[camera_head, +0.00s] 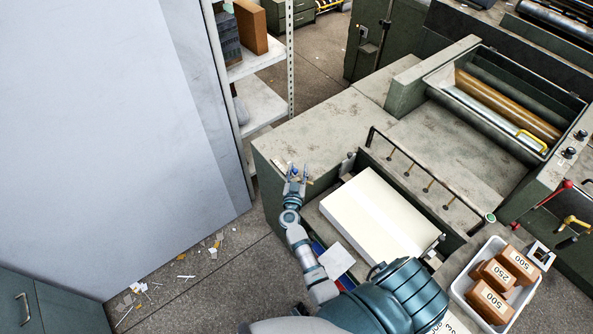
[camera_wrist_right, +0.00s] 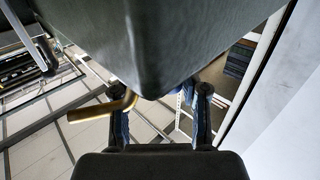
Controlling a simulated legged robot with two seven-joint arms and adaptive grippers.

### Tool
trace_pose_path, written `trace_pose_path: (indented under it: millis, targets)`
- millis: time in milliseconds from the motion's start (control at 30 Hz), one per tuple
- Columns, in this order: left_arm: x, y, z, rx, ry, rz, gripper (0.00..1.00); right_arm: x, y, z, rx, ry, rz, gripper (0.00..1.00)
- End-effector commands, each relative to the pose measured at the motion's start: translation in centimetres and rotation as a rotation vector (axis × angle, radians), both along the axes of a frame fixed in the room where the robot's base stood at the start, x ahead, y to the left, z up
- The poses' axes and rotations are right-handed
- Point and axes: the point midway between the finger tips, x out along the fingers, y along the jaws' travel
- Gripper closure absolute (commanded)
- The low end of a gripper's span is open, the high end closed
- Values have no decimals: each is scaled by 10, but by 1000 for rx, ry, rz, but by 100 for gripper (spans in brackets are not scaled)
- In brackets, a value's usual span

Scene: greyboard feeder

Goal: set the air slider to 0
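My right gripper (camera_head: 297,171) is at the near left side of the green machine (camera_head: 290,143), by the end of the paper feeder. In the right wrist view its two fingers (camera_wrist_right: 161,118) stand apart with nothing seen gripped between them. A dark green machine part (camera_wrist_right: 160,40) fills the top of that view, close over the fingers. My left gripper is not in view.
A stack of cream sheets (camera_head: 380,215) lies in the feeder, right of my right arm. A white tray (camera_head: 457,291) with brown weights marked 500 and 250 stands at lower right. A large grey panel (camera_head: 100,130) and shelving (camera_head: 262,104) stand left. Scraps litter the floor.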

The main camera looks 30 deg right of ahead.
Motion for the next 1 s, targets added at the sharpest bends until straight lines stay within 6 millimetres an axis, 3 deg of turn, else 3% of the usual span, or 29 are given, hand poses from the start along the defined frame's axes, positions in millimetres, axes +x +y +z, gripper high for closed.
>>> trace_pose_path:
  millis: [233, 500, 700, 1000]
  targets:
    - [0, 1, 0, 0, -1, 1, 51, -13, 16, 0, -1, 1, 4, 56]
    - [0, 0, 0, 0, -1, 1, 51, -59, 51, -2, 3, 4, 1, 56]
    - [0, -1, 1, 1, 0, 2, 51, -83, 68, -3, 3, 4, -1, 56]
    - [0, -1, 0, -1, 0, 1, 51, -90, 75, -2, 2, 1, -2, 56]
